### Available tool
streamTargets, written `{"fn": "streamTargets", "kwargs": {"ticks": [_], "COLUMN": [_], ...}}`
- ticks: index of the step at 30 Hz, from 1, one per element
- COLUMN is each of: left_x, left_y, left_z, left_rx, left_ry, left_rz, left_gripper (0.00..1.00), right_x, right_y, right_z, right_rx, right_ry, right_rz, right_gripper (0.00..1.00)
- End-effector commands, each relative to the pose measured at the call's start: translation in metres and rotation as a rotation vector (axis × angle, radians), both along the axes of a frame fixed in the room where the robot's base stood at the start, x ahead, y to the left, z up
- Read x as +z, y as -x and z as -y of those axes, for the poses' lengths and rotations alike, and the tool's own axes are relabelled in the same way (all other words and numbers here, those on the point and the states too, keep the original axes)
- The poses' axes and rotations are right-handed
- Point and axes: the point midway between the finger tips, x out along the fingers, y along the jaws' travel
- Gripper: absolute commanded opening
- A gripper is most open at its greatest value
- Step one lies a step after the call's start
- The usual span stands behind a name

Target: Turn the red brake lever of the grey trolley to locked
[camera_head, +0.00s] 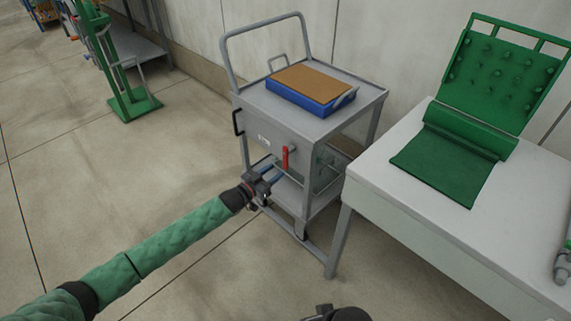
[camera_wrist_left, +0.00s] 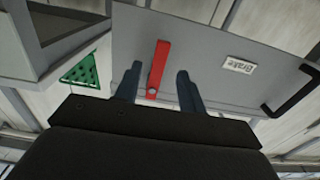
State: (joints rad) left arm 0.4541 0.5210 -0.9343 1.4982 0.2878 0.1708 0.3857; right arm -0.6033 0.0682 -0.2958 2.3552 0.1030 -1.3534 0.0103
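The grey trolley (camera_head: 270,135) stands against the wall in the middle of the head view. Its red brake lever (camera_head: 285,158) hangs roughly upright on the front panel; it also shows in the left wrist view (camera_wrist_left: 159,66). A white label reading "Brake" (camera_wrist_left: 239,64) sits beside it. My left gripper (camera_head: 272,171) is in front of the panel, just beside the lever in the head view. In the left wrist view its two fingers (camera_wrist_left: 157,86) are apart, with the lever's pivot end between them; I see no clear contact. My right gripper (camera_head: 325,314) shows only partly at the bottom edge.
A blue tray with a brown top (camera_head: 308,102) sits on the trolley. A white table (camera_head: 415,215) with a green mat (camera_head: 450,160) stands to the right, close to the trolley. A green stand (camera_head: 133,105) is at the back left.

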Motion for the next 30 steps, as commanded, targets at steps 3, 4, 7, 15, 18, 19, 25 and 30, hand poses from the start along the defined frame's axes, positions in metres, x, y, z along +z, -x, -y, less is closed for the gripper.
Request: {"fn": "streamTargets", "kwargs": {"ticks": [3, 4, 7, 15, 18, 19, 25, 30], "left_x": [0.003, 0.002, 0.001, 0.000, 0.000, 0.000, 0.000, 0.000], "left_y": [-0.013, -0.017, -0.026, -0.043, -0.045, -0.045, -0.045, -0.045], "left_z": [0.014, 0.017, 0.027, 0.044, 0.046, 0.046, 0.046, 0.046], "left_rx": [0.000, 0.000, 0.000, 0.001, 0.001, 0.001, 0.001, 0.001], "left_ry": [0.000, 0.000, -0.001, -0.002, -0.003, -0.003, -0.003, -0.003], "left_rz": [0.001, 0.001, 0.000, -0.001, 0.000, 0.000, 0.000, 0.000], "left_gripper": [0.40, 0.40, 0.40, 0.40, 0.40, 0.40, 0.40, 0.07], "right_x": [0.005, 0.006, 0.009, 0.013, 0.014, 0.014, 0.013, 0.013], "right_y": [0.001, 0.001, 0.002, 0.003, 0.004, 0.004, 0.004, 0.004], "right_z": [0.004, 0.004, 0.007, 0.012, 0.013, 0.013, 0.013, 0.013], "right_rx": [-0.003, -0.003, -0.004, -0.007, -0.007, -0.007, -0.007, -0.007], "right_ry": [0.008, 0.011, 0.018, 0.029, 0.030, 0.030, 0.031, 0.031], "right_rz": [-0.007, -0.009, -0.016, -0.027, -0.028, -0.028, -0.030, -0.030], "right_gripper": [0.36, 0.36, 0.36, 0.36, 0.36, 0.36, 0.36, 0.36]}}
